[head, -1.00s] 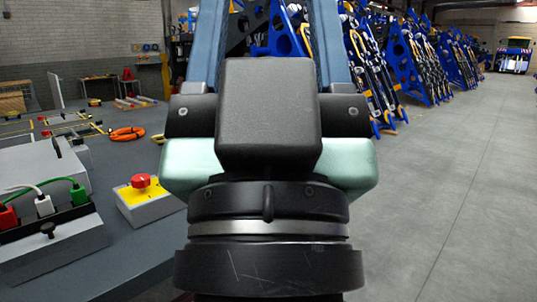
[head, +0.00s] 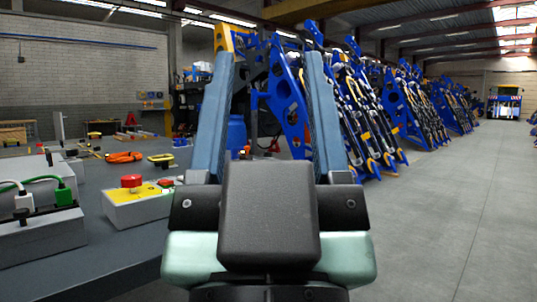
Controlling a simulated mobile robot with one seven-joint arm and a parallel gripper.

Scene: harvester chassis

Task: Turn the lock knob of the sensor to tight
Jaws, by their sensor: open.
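My gripper (head: 270,62) fills the middle of the head view, its two long blue-grey fingers apart with nothing between them. It points away from me, over the right side of the workbench. I cannot make out a sensor with a lock knob for certain. Whether this is the sensor, I cannot tell.
A yellow-topped box (head: 145,199) with a red button (head: 131,181) stands on the dark workbench (head: 95,262), left of my gripper. An orange cable coil (head: 124,157) lies farther back. Blue racks (head: 410,95) stand behind. The floor (head: 450,220) at right is clear.

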